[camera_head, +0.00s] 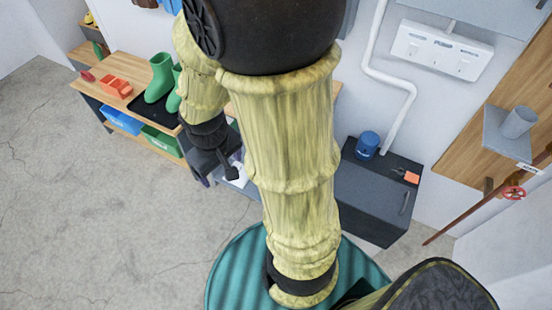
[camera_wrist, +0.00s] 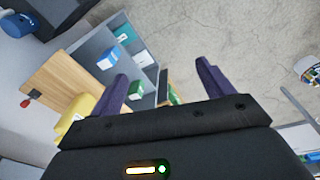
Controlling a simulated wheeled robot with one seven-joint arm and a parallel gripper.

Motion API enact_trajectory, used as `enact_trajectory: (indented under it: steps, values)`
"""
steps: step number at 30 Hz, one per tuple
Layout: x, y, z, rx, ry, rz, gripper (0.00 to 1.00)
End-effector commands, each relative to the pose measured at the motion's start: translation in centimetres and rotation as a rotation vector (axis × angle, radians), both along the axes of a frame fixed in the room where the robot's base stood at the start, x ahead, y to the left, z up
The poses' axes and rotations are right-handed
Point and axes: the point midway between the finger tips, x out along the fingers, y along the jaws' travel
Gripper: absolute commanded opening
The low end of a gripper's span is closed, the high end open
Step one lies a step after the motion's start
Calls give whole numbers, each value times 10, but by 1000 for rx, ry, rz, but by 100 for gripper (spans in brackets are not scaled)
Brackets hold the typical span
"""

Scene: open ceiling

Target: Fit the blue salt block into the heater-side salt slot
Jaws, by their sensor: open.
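My gripper (camera_wrist: 161,72) is open, its two dark purple fingers spread apart with nothing between them. In the head view my gripper (camera_head: 214,165) is small and partly lost behind my arm. In the wrist view a grey divided rack (camera_wrist: 92,48) lies ahead of the fingers. I cannot tell which blue piece is the salt block. I cannot make out the heater-side slot; my arm hides much of the rack in the head view.
A dark cabinet (camera_head: 372,203) with a blue canister (camera_head: 367,145) on top stands right of my arm. A wooden bench (camera_head: 130,75) with green boots (camera_head: 160,77) and an orange tray (camera_head: 116,87) is on the left. The concrete floor (camera_head: 70,200) at left is clear.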

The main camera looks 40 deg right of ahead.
Motion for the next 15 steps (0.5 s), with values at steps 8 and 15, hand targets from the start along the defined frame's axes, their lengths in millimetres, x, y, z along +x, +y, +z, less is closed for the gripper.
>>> enact_trajectory:
  steps: [8, 15]
  values:
    - [-2, -50, -133, -254, 356, 276, 80]
    - [13, -106, -219, -539, 641, 526, 80]
